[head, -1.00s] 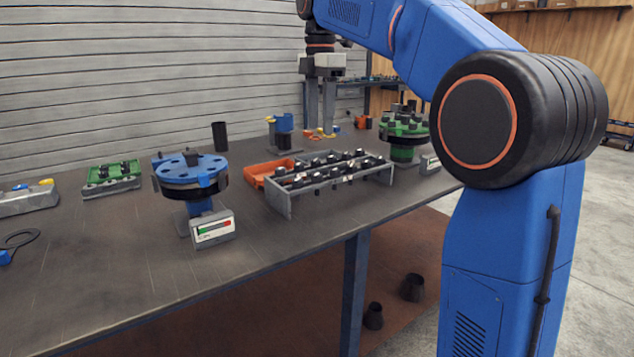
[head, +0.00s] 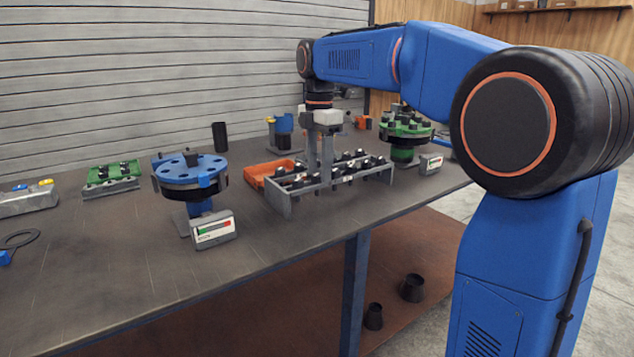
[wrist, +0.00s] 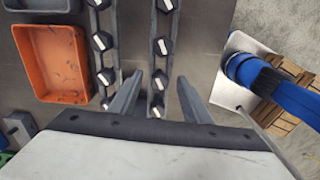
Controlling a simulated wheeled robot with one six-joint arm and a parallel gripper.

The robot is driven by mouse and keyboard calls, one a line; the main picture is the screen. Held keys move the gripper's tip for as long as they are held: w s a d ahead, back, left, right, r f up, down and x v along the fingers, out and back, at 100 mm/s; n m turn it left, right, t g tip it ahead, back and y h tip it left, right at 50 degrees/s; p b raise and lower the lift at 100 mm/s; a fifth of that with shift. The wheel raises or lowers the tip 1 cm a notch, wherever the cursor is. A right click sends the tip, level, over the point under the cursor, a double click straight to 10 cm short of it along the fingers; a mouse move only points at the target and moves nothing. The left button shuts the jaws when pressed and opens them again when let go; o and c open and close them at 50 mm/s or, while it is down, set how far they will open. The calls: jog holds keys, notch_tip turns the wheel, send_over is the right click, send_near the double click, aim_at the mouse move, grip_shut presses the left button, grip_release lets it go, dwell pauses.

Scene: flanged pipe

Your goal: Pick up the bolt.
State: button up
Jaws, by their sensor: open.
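Several dark bolts stand in two rows in a grey rack (head: 278,203) on the bench. Their heads carry white marks. In the wrist view a bolt (wrist: 162,45) stands in the right-hand row, a little beyond my fingertips. My gripper (head: 320,184) points down over the rack with its fingers spread; it also shows in the wrist view (wrist: 160,76). Its two fingers lie on either side of the right-hand row, with bolt heads showing between them. Nothing is held. Fingertip height against the bolt heads is hard to tell.
An orange tray (head: 259,181) lies beside the rack. A blue flange (head: 188,170) on a stand is to the left, with a display box (head: 214,230) in front. A green flange (head: 405,130) is to the right. The bench (head: 110,270) is clear at front left.

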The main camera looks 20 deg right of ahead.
aim_at(319, 174)
jog(key=shift+f, duration=0.2)
grip_shut()
notch_tip(319, 174, up, 10)
dwell(0.6)
